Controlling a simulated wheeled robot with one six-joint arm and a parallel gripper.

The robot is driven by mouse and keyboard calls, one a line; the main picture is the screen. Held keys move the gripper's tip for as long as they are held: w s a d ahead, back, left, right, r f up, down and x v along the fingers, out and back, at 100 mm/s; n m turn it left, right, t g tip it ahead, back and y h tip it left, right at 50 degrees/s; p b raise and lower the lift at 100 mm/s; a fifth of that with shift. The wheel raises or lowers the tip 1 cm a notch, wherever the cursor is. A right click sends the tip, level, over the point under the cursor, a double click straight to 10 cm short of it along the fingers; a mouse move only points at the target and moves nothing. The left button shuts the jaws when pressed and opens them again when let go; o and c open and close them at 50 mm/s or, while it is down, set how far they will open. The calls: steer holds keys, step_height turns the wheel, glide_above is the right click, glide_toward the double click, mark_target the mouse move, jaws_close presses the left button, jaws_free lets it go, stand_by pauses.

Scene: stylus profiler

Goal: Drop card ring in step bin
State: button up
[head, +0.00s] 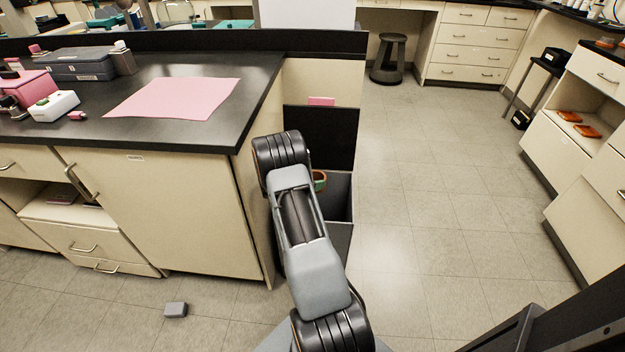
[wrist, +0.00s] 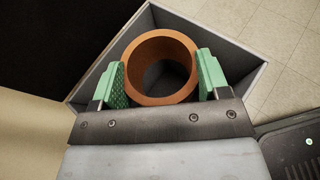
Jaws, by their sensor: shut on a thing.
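The card ring (wrist: 160,50) is a brown, thick-walled ring. In the wrist view it sits between the green fingers of my gripper (wrist: 160,78), which is shut on it. The ring is over the open mouth of the step bin (wrist: 258,88), whose grey walls surround it in that view. In the head view the dark grey step bin (head: 342,208) stands at the end of the bench with its black lid (head: 322,137) raised. My arm hides most of the ring there; a small brown and green part (head: 319,181) shows at the bin opening. I cannot tell how deep the ring is.
A black-topped bench (head: 190,65) with a pink sheet (head: 175,98) stands left of the bin. A small grey block (head: 176,310) lies on the floor. A stool (head: 389,60) stands far back. The tiled floor to the right is clear.

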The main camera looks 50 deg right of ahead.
mark_target(313, 172)
steer(key=o, duration=1.4)
steer(key=shift+r, duration=0.1)
steer(key=shift+r, duration=0.25)
step_height(313, 172, up, 3)
steer(key=shift+f+p, duration=0.1)
steer(key=shift+p, duration=0.35)
steer(key=s+a+r+p, duration=0.1)
steer(key=s+a+r, duration=0.5)
steer(key=s, duration=0.1)
steer(key=s+a+r+p, duration=0.1)
steer(key=s+a+r, duration=0.1)
steer(key=s+r, duration=0.1)
steer(key=shift+s+a+r+p, duration=0.3)
steer(key=shift+s+a+p, duration=0.05)
steer(key=shift+s+a, duration=0.1)
